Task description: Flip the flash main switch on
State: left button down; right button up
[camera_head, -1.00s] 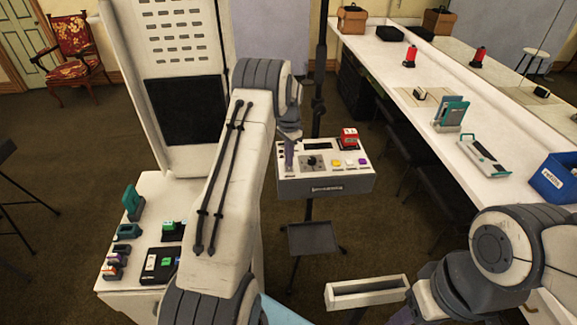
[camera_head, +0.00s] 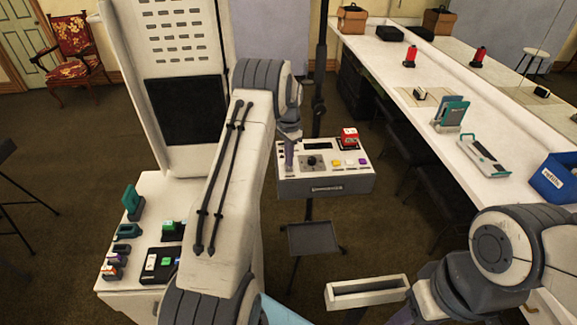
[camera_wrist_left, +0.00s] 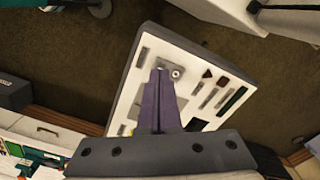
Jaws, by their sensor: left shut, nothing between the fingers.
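The flash control box (camera_head: 345,185) has a white top panel and a dark grey front, and it stands in the middle of the head view. My left gripper (camera_head: 289,158) points down at the left end of this panel. In the left wrist view its purple fingers (camera_wrist_left: 160,76) are shut and empty, with the tips at a small metal plate (camera_wrist_left: 175,72) bearing a round part. The plate looks like the switch mount. I cannot tell the lever's position or whether the tips touch it. My right gripper is out of view.
The panel also carries a round dial (camera_head: 311,161), a red-and-white block (camera_head: 348,138) and coloured buttons. A white cabinet (camera_head: 130,255) with small devices stands left. A long white counter (camera_head: 450,130) runs along the right. A shallow white tray (camera_head: 368,300) is in front.

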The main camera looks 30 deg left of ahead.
aim_at(289, 168)
pick_arm(q)
jog(key=shift+f+b, duration=0.45)
jog(key=shift+f, duration=0.45)
dwell(0.3)
jog(key=shift+r+p, duration=2.45)
jog(key=shift+r, duration=1.1)
